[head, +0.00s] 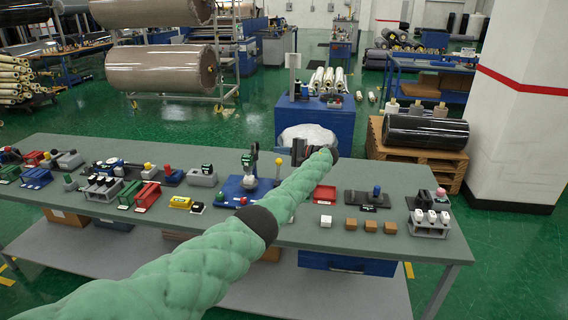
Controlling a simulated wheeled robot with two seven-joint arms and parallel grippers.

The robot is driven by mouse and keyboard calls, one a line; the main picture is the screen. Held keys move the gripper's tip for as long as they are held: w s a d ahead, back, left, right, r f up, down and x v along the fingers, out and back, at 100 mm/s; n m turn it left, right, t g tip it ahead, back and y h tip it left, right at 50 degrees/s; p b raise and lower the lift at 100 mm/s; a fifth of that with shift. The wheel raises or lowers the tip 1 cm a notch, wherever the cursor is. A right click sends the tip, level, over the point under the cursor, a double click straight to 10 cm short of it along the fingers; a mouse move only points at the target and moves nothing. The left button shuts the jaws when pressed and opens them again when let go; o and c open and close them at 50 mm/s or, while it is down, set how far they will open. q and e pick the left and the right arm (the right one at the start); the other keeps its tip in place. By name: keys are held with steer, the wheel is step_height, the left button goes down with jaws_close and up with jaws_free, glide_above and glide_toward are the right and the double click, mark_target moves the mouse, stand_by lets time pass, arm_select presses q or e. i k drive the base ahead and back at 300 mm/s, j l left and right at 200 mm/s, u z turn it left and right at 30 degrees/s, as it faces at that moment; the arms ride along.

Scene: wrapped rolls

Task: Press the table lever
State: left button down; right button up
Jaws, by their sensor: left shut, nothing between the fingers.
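The grey table (90,148) carries a row of small control devices. A thin upright lever with a yellow knob (278,162) stands near the middle of the table, just left of my left gripper. My left gripper (298,151) is dark and small in the head view, over the table's far edge at the end of my green padded arm. It is shut and empty. The lever's foot is partly hidden by my arm. Contact between gripper and lever cannot be made out. My right gripper is out of view.
A blue device base (232,193) stands left of the lever. A red tray (323,194), several small blocks (371,226) and a blue-knobbed device (376,192) lie to the right. A blue cabinet (335,122) with white wrap stands behind the table.

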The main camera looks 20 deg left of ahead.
mark_target(279, 161)
steer(key=i, duration=1)
